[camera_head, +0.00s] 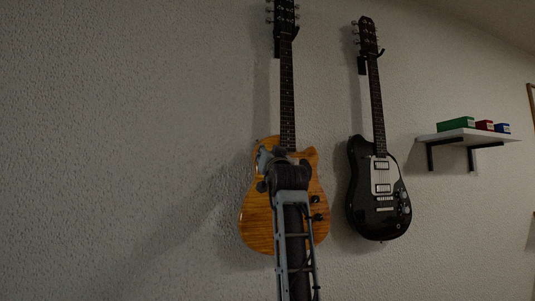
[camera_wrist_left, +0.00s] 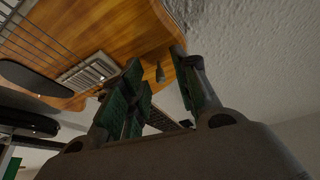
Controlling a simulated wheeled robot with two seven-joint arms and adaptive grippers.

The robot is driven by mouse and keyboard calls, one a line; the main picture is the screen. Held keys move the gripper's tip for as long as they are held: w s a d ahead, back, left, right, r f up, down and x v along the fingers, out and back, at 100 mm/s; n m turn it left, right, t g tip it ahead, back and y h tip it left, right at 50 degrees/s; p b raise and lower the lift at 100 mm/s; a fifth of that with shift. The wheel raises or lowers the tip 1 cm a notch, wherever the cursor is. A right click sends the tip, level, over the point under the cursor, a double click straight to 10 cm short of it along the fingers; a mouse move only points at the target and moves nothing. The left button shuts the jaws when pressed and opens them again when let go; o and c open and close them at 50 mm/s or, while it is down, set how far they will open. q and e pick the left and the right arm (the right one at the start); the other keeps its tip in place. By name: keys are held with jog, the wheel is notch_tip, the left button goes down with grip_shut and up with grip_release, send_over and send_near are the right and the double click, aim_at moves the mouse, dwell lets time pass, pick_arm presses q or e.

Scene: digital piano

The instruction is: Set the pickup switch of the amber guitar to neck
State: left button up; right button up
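The amber guitar (camera_head: 254,222) hangs upright on the wall, and its body fills the top of the left wrist view (camera_wrist_left: 120,28). My left gripper (camera_head: 278,158) is in front of the upper part of its body and hides the pickups in the head view. In the left wrist view the gripper (camera_wrist_left: 160,88) is open, its green-padded fingers apart. A small peg, which looks like the pickup switch (camera_wrist_left: 160,73), stands out from the amber wood between the fingers. I cannot tell which way it leans or whether a finger touches it. My right gripper is not in view.
A black guitar (camera_head: 361,206) hangs close by on the right. Farther right a white shelf (camera_head: 463,134) holds a green box (camera_head: 456,125), a red box (camera_head: 484,125) and a blue box (camera_head: 502,128). The wall left of the amber guitar is bare.

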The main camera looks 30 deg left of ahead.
pick_arm(q)
grip_shut()
dwell(0.5)
jog(key=shift+r+g+h, duration=0.45)
jog(key=shift+g+h, duration=0.3)
jog(key=shift+r+g+h, duration=0.4)
jog(key=shift+g+h, duration=0.35)
jog(key=shift+n, duration=0.3)
grip_release()
